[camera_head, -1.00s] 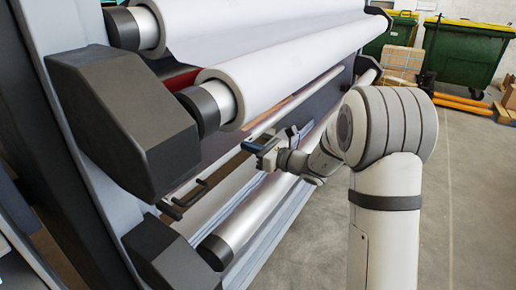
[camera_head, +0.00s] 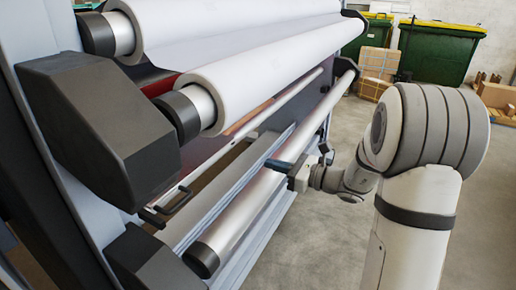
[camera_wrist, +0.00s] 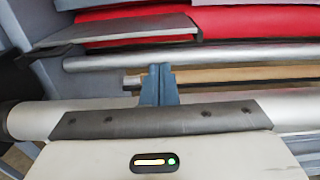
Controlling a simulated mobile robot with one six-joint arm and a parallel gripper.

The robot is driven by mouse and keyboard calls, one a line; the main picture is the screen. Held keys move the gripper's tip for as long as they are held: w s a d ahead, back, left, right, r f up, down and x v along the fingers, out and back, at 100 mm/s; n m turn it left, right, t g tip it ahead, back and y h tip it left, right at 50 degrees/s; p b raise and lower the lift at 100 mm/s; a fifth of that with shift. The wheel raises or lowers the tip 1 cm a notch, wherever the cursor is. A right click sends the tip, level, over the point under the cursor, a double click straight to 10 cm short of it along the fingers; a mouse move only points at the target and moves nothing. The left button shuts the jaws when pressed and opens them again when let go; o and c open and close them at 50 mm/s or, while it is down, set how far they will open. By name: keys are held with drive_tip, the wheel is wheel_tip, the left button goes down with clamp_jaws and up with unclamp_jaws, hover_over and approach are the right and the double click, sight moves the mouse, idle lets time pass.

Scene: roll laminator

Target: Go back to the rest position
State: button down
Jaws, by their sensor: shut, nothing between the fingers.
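My gripper (camera_head: 277,165) is in front of the roll laminator (camera_head: 85,130), beside its lower silver roller (camera_head: 240,211). I cannot tell from the head view whether it touches the roller. In the wrist view the two blue fingers (camera_wrist: 160,72) are together and empty. They point towards a thin silver bar (camera_wrist: 230,55) and a red surface (camera_wrist: 262,21) inside the machine. My arm reaches in from the right of the head view, bent at a large rounded joint.
Two large white rolls (camera_head: 262,78) hang above and left of my gripper. A dark end housing (camera_head: 100,127) juts out at the left. Grey floor (camera_head: 330,240) lies open in front of the machine. Green bins (camera_head: 438,52) and cardboard boxes (camera_head: 378,63) stand at the back.

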drive_tip(key=s+a+r+n+g+h+p, duration=0.1)
drive_tip(key=s+a+n+g+h+p, duration=0.2)
drive_tip(key=s+n, duration=0.4)
drive_tip(key=s+a+r+n+g+h+p, duration=0.1)
drive_tip(key=s+a+n+g+p, duration=0.25)
drive_tip(key=s, duration=0.55)
drive_tip(key=s+d+r+n+h+p, duration=0.3)
drive_tip(key=s+d+n+h, duration=0.7)
drive_tip(key=n, duration=0.4)
drive_tip(key=shift+s+d+r+h, duration=0.25)
drive_tip(key=shift+d+r+h, duration=0.1)
drive_tip(key=shift+d+h, duration=0.25)
